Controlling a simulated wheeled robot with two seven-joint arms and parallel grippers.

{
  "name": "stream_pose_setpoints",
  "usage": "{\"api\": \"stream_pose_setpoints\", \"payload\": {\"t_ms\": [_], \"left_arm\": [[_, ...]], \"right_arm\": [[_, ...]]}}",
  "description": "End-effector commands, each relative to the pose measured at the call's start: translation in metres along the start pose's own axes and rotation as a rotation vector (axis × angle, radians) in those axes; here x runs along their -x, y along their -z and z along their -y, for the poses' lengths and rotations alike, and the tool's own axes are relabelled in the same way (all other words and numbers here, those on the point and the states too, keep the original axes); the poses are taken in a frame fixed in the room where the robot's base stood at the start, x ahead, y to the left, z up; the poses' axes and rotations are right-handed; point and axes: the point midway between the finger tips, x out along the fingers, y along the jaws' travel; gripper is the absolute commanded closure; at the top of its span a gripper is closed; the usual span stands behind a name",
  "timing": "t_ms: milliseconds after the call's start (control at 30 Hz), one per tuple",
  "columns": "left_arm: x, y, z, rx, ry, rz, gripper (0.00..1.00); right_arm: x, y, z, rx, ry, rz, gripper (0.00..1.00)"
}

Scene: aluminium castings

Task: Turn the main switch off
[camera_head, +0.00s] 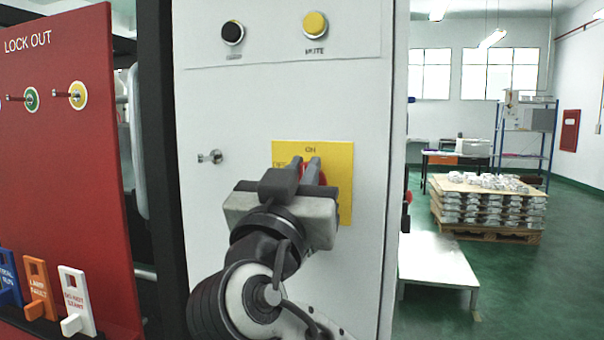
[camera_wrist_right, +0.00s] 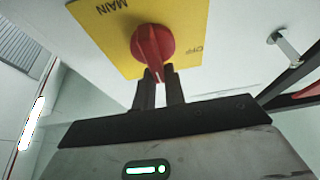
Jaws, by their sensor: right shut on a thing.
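The main switch is a red rotary knob (camera_wrist_right: 152,45) on a yellow plate (camera_head: 343,185) on the grey cabinet front. The plate reads ON at its top and OFF at its left in the head view. In the right wrist view the knob's grip with a white mark points toward my gripper, away from MAIN and not at OFF. My right gripper (camera_head: 306,172) is at the plate, its two fingers shut on the knob's grip. In the head view my gripper hides most of the knob (camera_head: 322,174). My left gripper is not in view.
A small metal key or latch (camera_head: 210,157) sticks out left of the plate. Black and yellow buttons (camera_head: 315,25) sit above. A red lockout board (camera_head: 60,150) with hanging tags stands at left. A low white table (camera_head: 435,262) and a pallet of castings (camera_head: 490,236) are at right.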

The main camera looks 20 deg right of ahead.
Motion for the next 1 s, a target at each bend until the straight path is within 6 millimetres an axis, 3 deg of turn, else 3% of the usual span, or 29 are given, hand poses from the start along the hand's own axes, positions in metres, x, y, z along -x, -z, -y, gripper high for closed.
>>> {"api": "stream_pose_setpoints", "payload": {"t_ms": [467,1000], "left_arm": [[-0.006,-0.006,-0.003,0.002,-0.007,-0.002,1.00],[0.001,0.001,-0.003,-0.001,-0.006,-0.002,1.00]], "right_arm": [[0.003,-0.011,0.004,0.149,0.063,0.022,1.00],[0.003,-0.010,0.012,0.601,0.257,0.019,1.00]]}}
